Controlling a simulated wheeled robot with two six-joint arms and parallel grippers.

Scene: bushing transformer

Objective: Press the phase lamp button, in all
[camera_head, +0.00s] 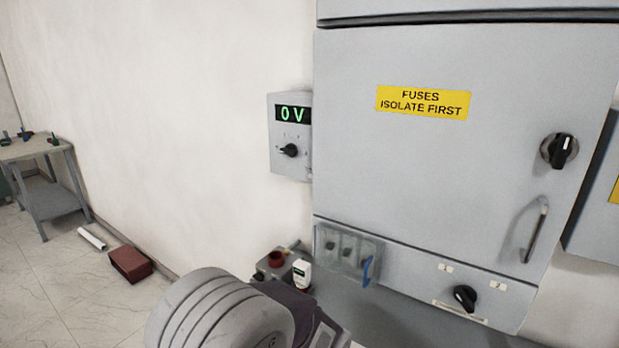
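No button marked as a phase lamp button can be made out. A grey cabinet (420,160) carries a yellow sign reading "FUSES ISOLATE FIRST" (423,102). Low on its left is a clear-fronted box (346,250) with several small dark round parts and a blue handle (367,271); whether these parts are lamps or buttons I cannot tell. A grey meter box (289,165) on the wall reads "0 V" and has a black knob (289,150). A grey ribbed part, probably my arm, fills the bottom middle. No gripper fingers show.
The cabinet has a black rotary switch (559,150), a door handle (535,230) and a lower black knob (465,297). A grey table (45,190) and a red-brown block (130,263) are at left.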

